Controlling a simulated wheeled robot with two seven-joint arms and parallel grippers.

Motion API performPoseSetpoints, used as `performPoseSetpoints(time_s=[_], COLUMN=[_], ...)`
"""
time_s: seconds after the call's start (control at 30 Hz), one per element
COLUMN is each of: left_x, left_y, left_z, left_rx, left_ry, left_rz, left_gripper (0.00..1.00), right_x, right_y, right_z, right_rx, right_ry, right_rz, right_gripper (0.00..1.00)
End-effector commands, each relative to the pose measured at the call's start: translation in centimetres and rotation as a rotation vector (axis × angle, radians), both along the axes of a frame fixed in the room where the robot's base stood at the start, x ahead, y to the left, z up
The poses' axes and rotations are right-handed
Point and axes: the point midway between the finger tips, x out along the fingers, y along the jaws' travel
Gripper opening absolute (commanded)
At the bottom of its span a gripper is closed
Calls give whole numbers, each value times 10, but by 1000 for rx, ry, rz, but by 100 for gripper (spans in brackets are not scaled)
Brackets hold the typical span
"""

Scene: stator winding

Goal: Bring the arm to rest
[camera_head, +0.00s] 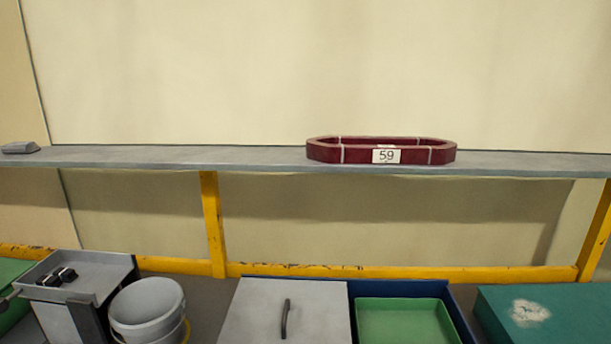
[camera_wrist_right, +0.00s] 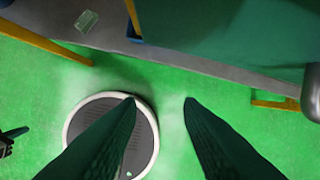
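My right gripper (camera_wrist_right: 160,102) shows in the right wrist view as two dark green fingers, apart, with nothing between them. It hangs over a green floor. Neither gripper is in the head view, and my left gripper shows in no view. A dark red winding ring (camera_head: 432,155) with a white label reading 59 lies on the grey shelf (camera_head: 230,158) in the head view, apart from any gripper.
Below the shelf are yellow posts (camera_head: 213,225), a grey cart (camera_head: 90,275), white buckets (camera_head: 147,305), a grey lidded box (camera_head: 262,310), a green tray (camera_head: 400,320) and a teal box (camera_head: 575,310). A small grey object (camera_head: 20,147) lies at the shelf's left end.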

Motion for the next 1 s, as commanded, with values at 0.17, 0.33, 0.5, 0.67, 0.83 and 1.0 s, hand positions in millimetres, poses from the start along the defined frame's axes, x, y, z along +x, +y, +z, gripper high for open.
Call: performPoseSetpoints(time_s=[0.17, 0.33, 0.5, 0.67, 0.83, 1.0], left_x=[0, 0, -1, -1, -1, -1], left_y=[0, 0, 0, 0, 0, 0], left_z=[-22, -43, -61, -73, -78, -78], left_rx=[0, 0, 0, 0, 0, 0], left_ry=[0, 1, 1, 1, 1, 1], left_rz=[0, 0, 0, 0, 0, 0], left_gripper=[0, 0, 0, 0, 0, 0], right_x=[-13, -51, -110, -161, -190, -194], right_y=[-1, -6, -16, -26, -32, -32], right_z=[-109, -220, -309, -356, -373, -375], right_rx=[-4, -9, -14, -19, -21, -21], right_ry=[44, 86, 126, 153, 164, 166], right_rz=[6, 15, 25, 31, 36, 36], right_gripper=[33, 33, 33, 33, 33, 33])
